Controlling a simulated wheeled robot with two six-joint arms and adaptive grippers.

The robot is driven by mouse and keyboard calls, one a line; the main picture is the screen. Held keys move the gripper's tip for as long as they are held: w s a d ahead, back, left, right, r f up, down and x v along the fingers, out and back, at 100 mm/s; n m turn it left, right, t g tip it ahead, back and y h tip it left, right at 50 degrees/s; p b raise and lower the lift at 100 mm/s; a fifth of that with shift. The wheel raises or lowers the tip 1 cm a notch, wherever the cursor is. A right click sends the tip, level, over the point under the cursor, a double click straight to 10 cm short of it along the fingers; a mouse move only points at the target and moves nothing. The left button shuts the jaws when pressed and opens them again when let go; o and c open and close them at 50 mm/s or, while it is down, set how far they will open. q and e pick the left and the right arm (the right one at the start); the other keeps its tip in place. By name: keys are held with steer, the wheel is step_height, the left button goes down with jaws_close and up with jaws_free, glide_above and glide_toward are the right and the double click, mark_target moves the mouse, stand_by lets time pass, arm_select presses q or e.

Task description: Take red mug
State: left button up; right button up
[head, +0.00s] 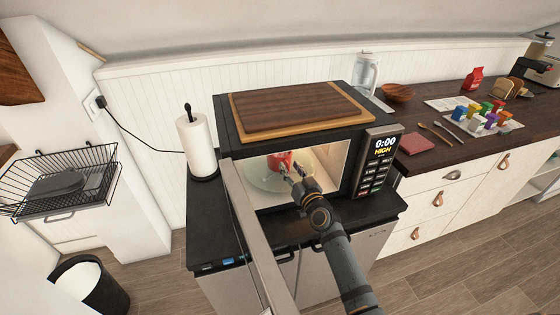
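A red mug (279,160) sits inside the lit microwave (347,171), on its glass turntable (258,178). The microwave door (252,230) stands open toward me. My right arm reaches in from the lower right, and my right gripper (291,170) is in the microwave opening at the mug. The gripper covers the mug's lower front part. The fingers are small and dark here, so I cannot tell whether they are closed on the mug or only beside it. My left gripper does not show.
The open door stands just left of my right arm. A cutting board (298,108) lies on the microwave. A paper towel roll (197,145) stands to the left. The counter (440,150) to the right holds a red book (417,143), a wooden bowl (398,92) and several small colored jars.

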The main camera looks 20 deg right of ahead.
steer(key=shift+w+a+f, duration=0.15)
steer(key=shift+w, duration=0.9)
steer(key=shift+s, duration=0.15)
steer(key=shift+c, duration=0.8)
jaws_close()
